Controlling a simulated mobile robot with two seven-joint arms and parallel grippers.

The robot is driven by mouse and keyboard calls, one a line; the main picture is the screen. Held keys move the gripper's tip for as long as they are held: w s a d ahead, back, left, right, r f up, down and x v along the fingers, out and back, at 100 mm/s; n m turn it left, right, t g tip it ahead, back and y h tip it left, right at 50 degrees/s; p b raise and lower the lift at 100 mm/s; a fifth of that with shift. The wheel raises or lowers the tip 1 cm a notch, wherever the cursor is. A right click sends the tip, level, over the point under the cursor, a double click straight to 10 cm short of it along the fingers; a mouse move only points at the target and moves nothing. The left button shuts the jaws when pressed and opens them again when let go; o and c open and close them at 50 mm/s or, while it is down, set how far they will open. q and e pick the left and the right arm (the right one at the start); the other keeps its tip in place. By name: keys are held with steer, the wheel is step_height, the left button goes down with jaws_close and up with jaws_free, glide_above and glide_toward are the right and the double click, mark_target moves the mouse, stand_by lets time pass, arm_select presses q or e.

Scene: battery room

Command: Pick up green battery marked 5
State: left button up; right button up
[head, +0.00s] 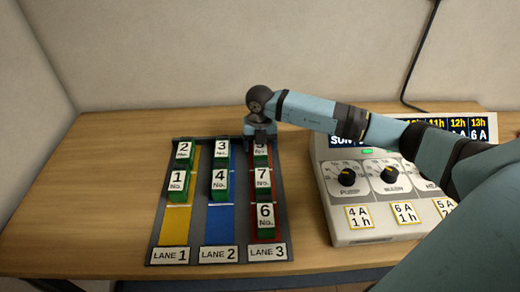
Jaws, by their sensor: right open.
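A green battery (262,151) stands at the back of lane 3, the red lane; its white label is partly covered at the top by my gripper, and the number looks like 5. My right gripper (260,138) points down directly over this battery, with its jaws open. I cannot tell whether the fingers reach around the battery or stay just above it. My left gripper is out of view.
Battery 7 (263,182) and battery 6 (265,218) stand in front in lane 3. Batteries 3 (221,147) and 4 (219,180) are in blue lane 2; batteries 2 (184,150) and 1 (177,182) are in yellow lane 1. A control panel (340,222) with knobs stands right.

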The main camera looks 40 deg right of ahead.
steer(key=shift+f, duration=0.2)
steer(key=c, duration=1.2)
steer(key=shift+r, duration=0.1)
steer(key=shift+c, duration=0.9)
